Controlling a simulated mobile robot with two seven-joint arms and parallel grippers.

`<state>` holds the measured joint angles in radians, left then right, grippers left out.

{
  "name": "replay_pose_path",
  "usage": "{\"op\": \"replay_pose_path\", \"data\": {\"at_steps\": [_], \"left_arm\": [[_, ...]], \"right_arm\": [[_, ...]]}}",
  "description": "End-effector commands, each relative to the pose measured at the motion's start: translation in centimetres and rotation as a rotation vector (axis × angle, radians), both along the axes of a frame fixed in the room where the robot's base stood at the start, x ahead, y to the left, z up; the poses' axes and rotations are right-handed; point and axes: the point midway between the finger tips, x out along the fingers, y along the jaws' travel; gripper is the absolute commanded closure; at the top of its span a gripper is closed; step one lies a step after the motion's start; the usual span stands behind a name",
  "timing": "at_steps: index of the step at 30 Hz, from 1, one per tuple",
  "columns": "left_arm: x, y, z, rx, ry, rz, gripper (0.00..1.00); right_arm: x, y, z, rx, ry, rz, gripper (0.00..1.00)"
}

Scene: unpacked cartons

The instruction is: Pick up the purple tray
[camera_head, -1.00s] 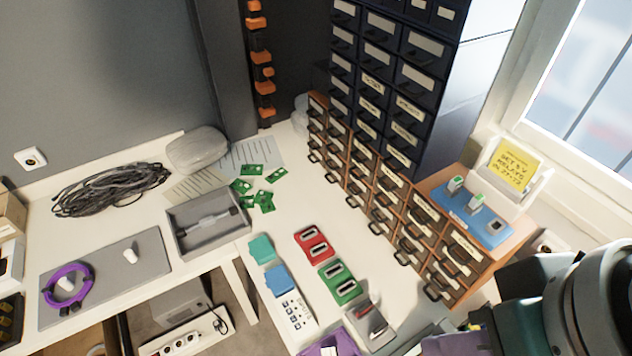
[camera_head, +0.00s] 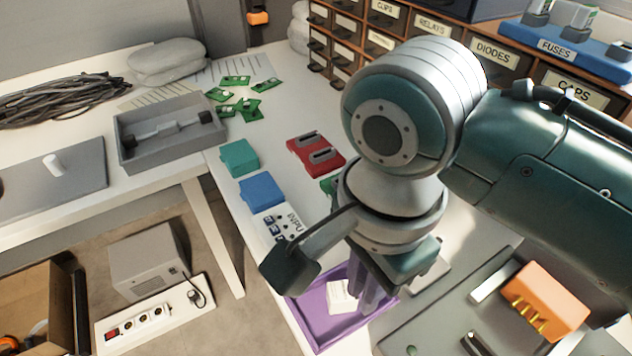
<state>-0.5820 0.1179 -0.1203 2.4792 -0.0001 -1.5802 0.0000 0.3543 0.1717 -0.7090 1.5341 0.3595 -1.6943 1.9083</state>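The purple tray (camera_head: 318,325) lies at the bottom centre of the head view, at the near edge of the white table. A small white item (camera_head: 341,297) lies in it. My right gripper (camera_head: 370,305) points down over the tray's right part, and its fingers hide some of the tray. I cannot tell whether the fingers touch the tray, or how far apart they are. My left gripper is not in view.
Red (camera_head: 314,153), teal (camera_head: 239,157) and blue (camera_head: 261,190) blocks stand behind the tray. A grey bin (camera_head: 135,160) is farther left. A grey board with an orange part (camera_head: 545,300) lies to the right. Labelled drawers (camera_head: 490,50) line the back.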

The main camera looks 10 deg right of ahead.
Motion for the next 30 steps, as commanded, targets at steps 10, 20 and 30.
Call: {"op": "replay_pose_path", "data": {"at_steps": [10, 20, 30], "left_arm": [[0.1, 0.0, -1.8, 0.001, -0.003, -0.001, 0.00], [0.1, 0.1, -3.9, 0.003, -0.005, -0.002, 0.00], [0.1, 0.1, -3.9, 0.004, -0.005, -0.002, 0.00]], "right_arm": [[0.0, -0.1, -4.7, -0.005, 0.001, -0.010, 0.86], [-0.3, 0.1, -9.4, -0.005, 0.001, -0.009, 0.86], [-0.3, 0.1, -9.7, -0.003, 0.001, -0.008, 0.90]]}}
